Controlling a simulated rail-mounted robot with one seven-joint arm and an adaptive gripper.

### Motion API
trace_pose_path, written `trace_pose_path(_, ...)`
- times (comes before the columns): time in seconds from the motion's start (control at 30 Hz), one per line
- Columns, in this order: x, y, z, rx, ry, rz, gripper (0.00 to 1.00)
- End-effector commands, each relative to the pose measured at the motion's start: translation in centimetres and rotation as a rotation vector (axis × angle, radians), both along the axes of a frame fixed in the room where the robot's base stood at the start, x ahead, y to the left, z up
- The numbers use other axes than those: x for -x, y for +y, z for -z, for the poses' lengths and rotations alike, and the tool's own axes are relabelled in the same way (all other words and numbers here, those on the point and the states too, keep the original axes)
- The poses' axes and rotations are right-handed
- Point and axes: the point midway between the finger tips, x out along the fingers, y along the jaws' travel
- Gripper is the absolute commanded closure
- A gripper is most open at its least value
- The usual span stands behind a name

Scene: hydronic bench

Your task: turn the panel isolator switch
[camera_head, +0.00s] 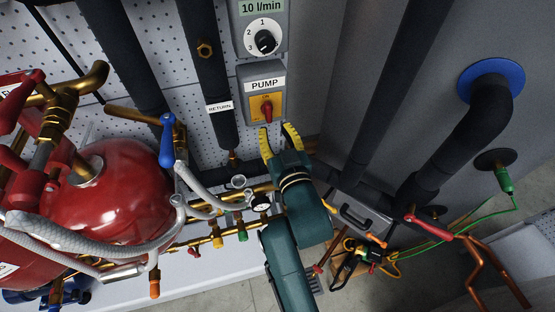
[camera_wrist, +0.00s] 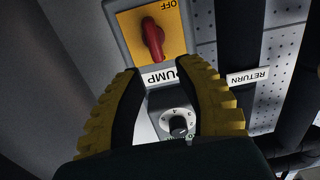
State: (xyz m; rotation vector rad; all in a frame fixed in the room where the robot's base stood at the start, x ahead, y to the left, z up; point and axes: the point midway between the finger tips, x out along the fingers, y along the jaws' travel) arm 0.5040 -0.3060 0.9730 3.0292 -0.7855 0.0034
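The panel isolator switch is a grey box labelled PUMP with a yellow plate and a red handle (camera_head: 267,108). The handle runs roughly up and down in the head view. In the wrist view the box is upside down, with the red handle (camera_wrist: 153,39) beyond my fingertips and the word OFF on the plate. My gripper (camera_head: 279,137) is just below the box in the head view. Its two yellow-padded fingers are spread apart with nothing between them, and the wrist view shows the same gap (camera_wrist: 165,85). The fingers look apart from the handle.
A grey speed dial (camera_head: 264,41) reading 10 l/min sits above the switch. A dark RETURN pipe (camera_head: 213,90) runs to its left. A red vessel (camera_head: 110,200) with hoses and a blue-handled valve (camera_head: 168,140) stands further left.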

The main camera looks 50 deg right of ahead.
Motion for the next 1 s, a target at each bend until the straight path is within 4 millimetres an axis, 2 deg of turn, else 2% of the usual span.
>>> trace_pose_path(0.03, 0.1, -0.4, 1.2, 0.002, 0.001, 0.007, 0.65)
trace_pose_path(0.1, 0.1, -0.6, 1.5, 0.001, 0.004, 0.010, 0.65)
trace_pose_path(0.27, -1.1, -1.2, 1.4, 0.000, 0.004, 0.010, 0.65)
trace_pose_path(0.63, -5.6, -3.8, 1.4, 0.000, 0.006, 0.009, 0.65)
trace_pose_path(0.87, -6.8, -4.4, 1.3, 0.000, 0.007, 0.009, 0.63)
trace_pose_path(1.0, -6.7, -4.4, 1.3, 0.000, 0.007, 0.009, 0.90)
